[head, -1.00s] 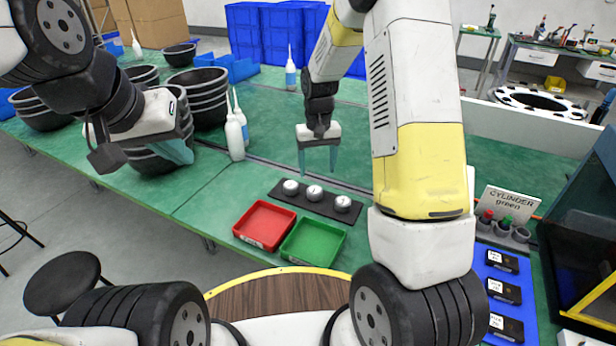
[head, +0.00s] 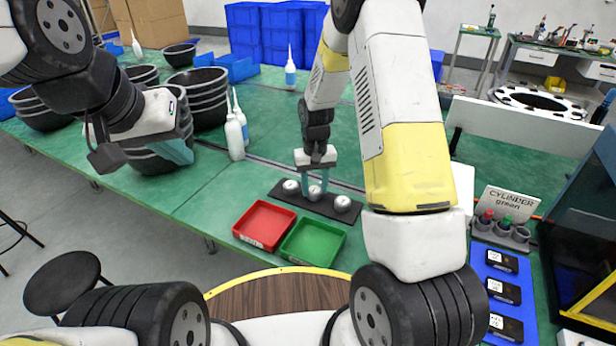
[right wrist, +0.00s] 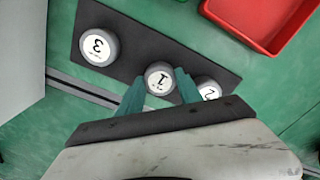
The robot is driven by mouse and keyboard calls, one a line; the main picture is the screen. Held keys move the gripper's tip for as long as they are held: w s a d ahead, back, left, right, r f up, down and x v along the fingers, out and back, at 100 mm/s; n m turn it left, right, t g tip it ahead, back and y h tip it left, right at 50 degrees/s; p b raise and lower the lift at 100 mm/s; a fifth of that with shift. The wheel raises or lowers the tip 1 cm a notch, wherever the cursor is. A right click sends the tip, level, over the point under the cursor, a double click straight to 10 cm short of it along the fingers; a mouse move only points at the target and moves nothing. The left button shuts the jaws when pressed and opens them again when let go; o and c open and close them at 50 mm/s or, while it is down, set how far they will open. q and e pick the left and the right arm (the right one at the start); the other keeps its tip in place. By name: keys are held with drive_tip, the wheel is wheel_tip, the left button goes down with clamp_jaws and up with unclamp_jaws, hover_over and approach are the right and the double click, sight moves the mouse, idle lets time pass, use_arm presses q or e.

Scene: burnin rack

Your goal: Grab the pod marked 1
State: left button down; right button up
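The pod marked 1 (right wrist: 159,78) is a grey-white round piece, the middle one of three on a dark strip; it is the middle pod (head: 314,193) in the head view. My right gripper (right wrist: 160,80) is down at it, with one teal finger on each side, close against its sides. It also shows from above in the head view (head: 315,187). The pod still rests at the strip. The pod marked 3 (right wrist: 98,46) and the pod marked 2 (right wrist: 209,89) flank it. My left gripper (head: 178,152) is held up at the left; its finger gap is unclear.
The dark strip (head: 327,207) lies on the green table. A red tray (head: 264,226) and a green tray (head: 314,241) stand just in front. White bottles (head: 235,138) and stacked black bowls (head: 207,97) stand left. A blue mat (head: 505,275) with dark boxes lies right.

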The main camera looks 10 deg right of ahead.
drive_tip(key=c, duration=0.6)
